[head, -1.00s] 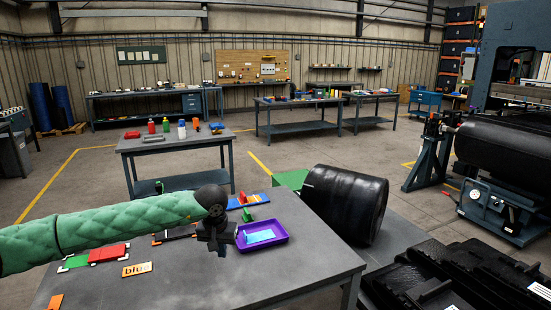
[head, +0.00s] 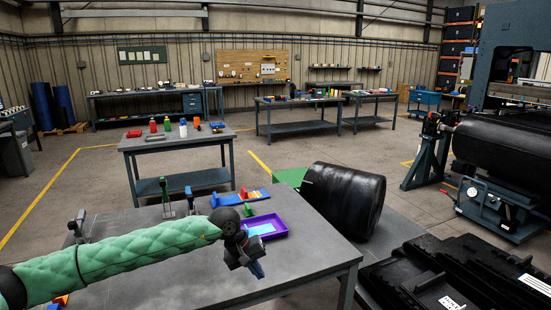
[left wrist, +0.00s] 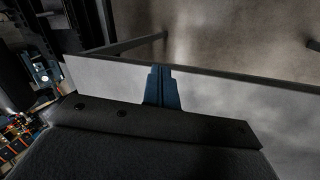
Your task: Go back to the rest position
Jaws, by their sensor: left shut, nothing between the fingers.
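My left arm reaches in from the left of the head view in a green quilted sleeve. Its gripper (head: 258,270) is shut and empty, tilted down to the right above the front right part of the grey table (head: 200,288). In the left wrist view the dark blue fingers (left wrist: 162,72) are together with nothing between them, in front of a pale grey surface and its edge. My right gripper shows in neither view.
A purple tray (head: 284,233) with a light blue piece lies behind the gripper. A blue board (head: 226,199) and several small upright holders (head: 166,205) stand along the table's back. Black ribbed pieces (head: 470,280) fill the lower right.

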